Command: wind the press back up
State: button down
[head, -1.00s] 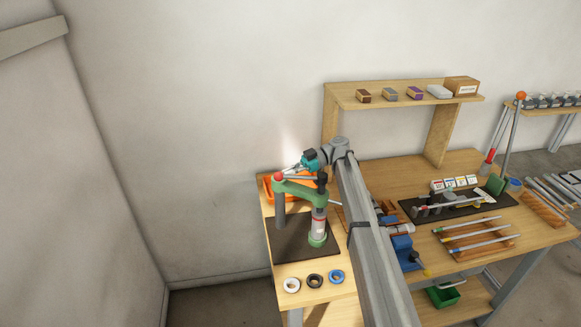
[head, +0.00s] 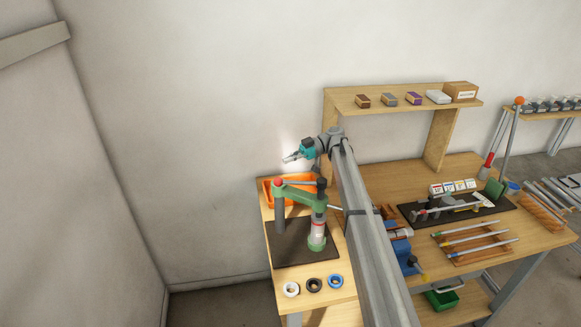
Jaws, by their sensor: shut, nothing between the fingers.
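The press (head: 300,194) is green, with a dark column at the left and a pale cylinder with a red mark at its front right. It stands on a dark mat (head: 290,250) on the wooden bench. A bar with a red knob (head: 277,182) lies across its top, the knob at the left end. My gripper (head: 287,159), with a teal body, is above and behind the press, apart from the knob. It points left, shut and empty. My arm hides part of the bench right of the press.
An orange tray (head: 270,193) lies behind the press. White, black and blue rings (head: 314,284) lie in front. A shelf (head: 400,99) with boxes stands behind the right bench. The wall left of the bench is bare.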

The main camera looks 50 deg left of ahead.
jog(key=w+a, duration=0.2)
jog(key=w+a+r, duration=0.1)
jog(key=a, duration=0.1)
jog(key=shift+w+a+p, duration=0.2)
jog(key=shift+w+p, duration=0.15)
jog(key=shift+p, duration=0.05)
jog(key=shift+d, duration=0.1)
jog(key=w+d+f+m+t+b, duration=0.1)
jog(key=w+d+f+m+t, duration=0.4)
jog(key=d, duration=1.1)
jog(key=w+d+f+m+t+y, duration=0.1)
jog(key=w+d+f+m+t, duration=0.15)
jog(key=d+m, duration=0.9)
jog(key=w+d+f+m+t+b, duration=0.15)
jog(key=w+d+f, duration=0.3)
jog(key=d, duration=1.55)
jog(key=s+d+f+m+t+h, duration=0.1)
jog(key=s+d+m, duration=0.4)
jog(key=d, duration=0.9)
jog(key=s+d+f+m+t+h, duration=0.2)
jog(key=s+d+f+m+t, duration=0.1)
jog(key=d, duration=1.1)
jog(key=s+d+f+m+t+h+b, duration=0.1)
jog(key=s+d+m, duration=0.5)
jog(key=d, duration=0.8)
jog(key=shift+s+d+f+m+t+h, duration=0.3)
jog(key=shift+f+m+t+h, duration=0.1)
jog(key=shift+f+t+h, duration=0.3)
jog(key=shift+s+a+f, duration=0.1)
jog(key=shift+f, duration=0.05)
